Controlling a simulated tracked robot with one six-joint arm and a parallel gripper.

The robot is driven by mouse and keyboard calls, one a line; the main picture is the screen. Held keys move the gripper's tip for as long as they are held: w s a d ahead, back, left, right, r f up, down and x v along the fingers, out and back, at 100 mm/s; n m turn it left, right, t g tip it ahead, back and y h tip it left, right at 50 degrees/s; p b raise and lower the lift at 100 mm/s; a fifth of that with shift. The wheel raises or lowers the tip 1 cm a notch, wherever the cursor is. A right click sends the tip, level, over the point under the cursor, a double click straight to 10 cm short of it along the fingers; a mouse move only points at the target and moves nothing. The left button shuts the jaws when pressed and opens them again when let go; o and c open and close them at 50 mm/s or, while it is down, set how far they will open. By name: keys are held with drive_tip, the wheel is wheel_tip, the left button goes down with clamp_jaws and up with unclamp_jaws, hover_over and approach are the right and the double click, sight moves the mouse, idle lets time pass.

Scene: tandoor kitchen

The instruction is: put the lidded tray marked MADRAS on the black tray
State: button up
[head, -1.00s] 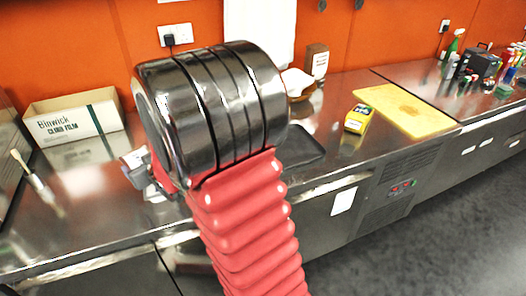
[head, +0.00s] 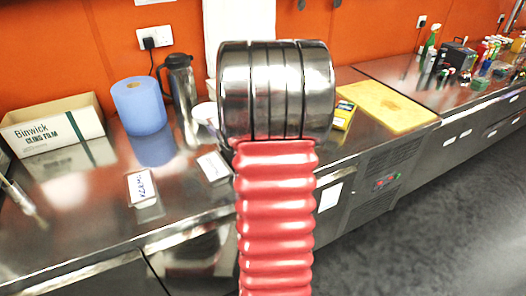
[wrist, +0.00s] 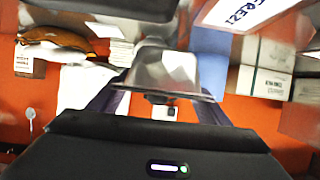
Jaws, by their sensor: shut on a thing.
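My gripper (wrist: 162,98) is shut on a grey, shiny foil tray (wrist: 165,70) in the wrist view. The motion blurs it, and no marking on it is readable. In the head view, my arm hides the gripper and the held tray. One lidded tray (head: 143,186) with a dark-lettered white lid lies on the steel counter left of my arm; I cannot read its word for certain. Another pale-lidded tray (head: 213,167) lies close to my arm. The black tray is not visible now; my arm covers its place on the counter.
A blue paper roll (head: 140,106) and a steel jug (head: 181,90) stand behind the trays. A cling film box (head: 52,130) is at the left. A yellow board (head: 388,108) and a small yellow box (head: 343,114) are at the right.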

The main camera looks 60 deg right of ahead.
drive_tip(key=s+d+h, duration=0.1)
drive_tip(key=s+d, duration=0.3)
drive_tip(key=shift+s+d+m, duration=0.3)
drive_tip(key=shift+m, duration=0.1)
drive_tip(key=shift+f, duration=3.05)
drive_tip(key=shift+f, duration=1.85)
drive_tip(key=shift+f, duration=0.1)
drive_tip(key=o, duration=1.3)
